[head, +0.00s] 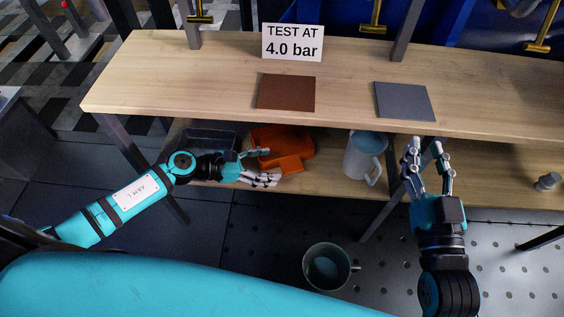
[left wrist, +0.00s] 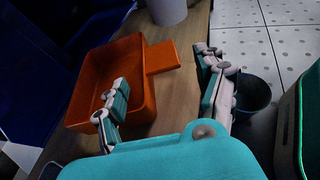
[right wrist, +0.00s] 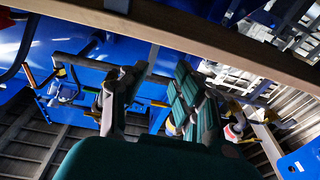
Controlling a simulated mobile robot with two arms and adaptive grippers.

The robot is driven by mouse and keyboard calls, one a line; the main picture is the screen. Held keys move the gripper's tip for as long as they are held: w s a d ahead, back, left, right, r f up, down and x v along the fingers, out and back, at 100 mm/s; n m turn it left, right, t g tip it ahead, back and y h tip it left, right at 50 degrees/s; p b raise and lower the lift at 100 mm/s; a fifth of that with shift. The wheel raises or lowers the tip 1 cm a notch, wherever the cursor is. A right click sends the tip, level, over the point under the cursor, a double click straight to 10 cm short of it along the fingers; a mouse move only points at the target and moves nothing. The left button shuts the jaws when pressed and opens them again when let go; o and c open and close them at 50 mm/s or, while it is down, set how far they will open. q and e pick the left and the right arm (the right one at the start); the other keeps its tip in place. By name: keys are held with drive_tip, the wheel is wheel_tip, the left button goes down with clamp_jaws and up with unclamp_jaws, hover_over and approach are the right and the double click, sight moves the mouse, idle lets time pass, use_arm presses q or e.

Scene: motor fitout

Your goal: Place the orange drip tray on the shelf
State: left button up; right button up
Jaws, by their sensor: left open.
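The orange drip tray (head: 298,141) rests on the lower shelf (head: 328,184) under the wooden bench top. In the left wrist view the tray (left wrist: 138,46) is a shallow box with a flat tab at one corner. My left gripper (head: 263,166) is open at the tray's front left. In the left wrist view the left gripper (left wrist: 165,85) has one finger over the tray's near wall and the other outside it; contact cannot be told. My right gripper (head: 424,145) is raised in front of the bench's front edge, fingers apart, with nothing between them.
A grey bin (head: 208,139) stands left of the tray and a white pitcher (head: 361,160) right of it. Brown (head: 286,92) and grey (head: 404,101) mats and a sign (head: 292,42) are on the bench top.

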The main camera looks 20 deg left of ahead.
use_arm(q)
drive_tip(key=v, duration=0.6)
use_arm(e)
drive_tip(key=shift+d+f+g+h, duration=0.2)
drive_tip(key=shift+f+g+h, duration=0.2)
drive_tip(key=shift+f+g, duration=0.55)
drive_tip(key=shift+f+t, duration=0.2)
drive_tip(key=shift+t, duration=0.15)
